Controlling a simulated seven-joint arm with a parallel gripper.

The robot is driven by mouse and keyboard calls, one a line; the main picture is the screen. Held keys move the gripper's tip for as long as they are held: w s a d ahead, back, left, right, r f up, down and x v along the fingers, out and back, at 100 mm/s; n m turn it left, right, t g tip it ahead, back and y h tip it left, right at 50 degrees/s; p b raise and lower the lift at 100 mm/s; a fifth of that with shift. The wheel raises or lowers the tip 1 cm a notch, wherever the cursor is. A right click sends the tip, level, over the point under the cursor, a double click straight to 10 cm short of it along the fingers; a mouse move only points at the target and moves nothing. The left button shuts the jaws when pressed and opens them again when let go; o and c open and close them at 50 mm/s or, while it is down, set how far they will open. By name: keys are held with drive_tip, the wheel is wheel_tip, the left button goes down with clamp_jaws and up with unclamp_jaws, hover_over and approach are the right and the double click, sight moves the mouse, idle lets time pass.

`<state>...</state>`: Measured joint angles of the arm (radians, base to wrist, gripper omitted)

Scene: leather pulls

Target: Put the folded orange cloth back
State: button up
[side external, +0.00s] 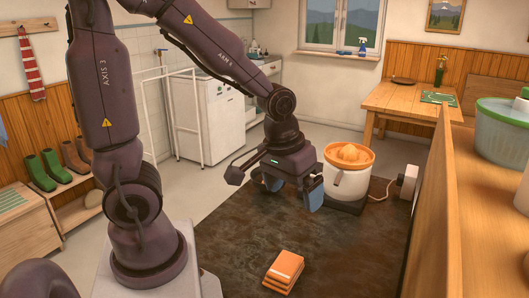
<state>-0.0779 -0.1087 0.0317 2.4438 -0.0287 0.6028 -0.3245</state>
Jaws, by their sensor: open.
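The folded orange cloth (284,268) lies flat in a small stack on the dark worktop (345,246), near the front edge of the picture. My gripper (293,205) hangs above the worktop, behind the cloth and apart from it. Its fingers with blue tips are spread, and I see nothing between them. The gripper is close to the left side of a white juicer with an orange top (347,172). I cannot tell whether they touch.
A white plug or socket box (408,181) with a cord stands right of the juicer. A wooden shelf or cabinet (476,200) closes off the right side, with a green-lidded tub (502,130) on it. The worktop around the cloth is clear.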

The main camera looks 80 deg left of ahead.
drive_tip(key=s+d+r+m+t, duration=0.2)
drive_tip(key=s+r+m, duration=0.3)
drive_tip(key=r, duration=0.6)
drive_tip(key=shift+s+d+r+t, duration=0.3)
drive_tip(key=shift+s+t, duration=0.3)
drive_tip(key=shift+s, duration=0.25)
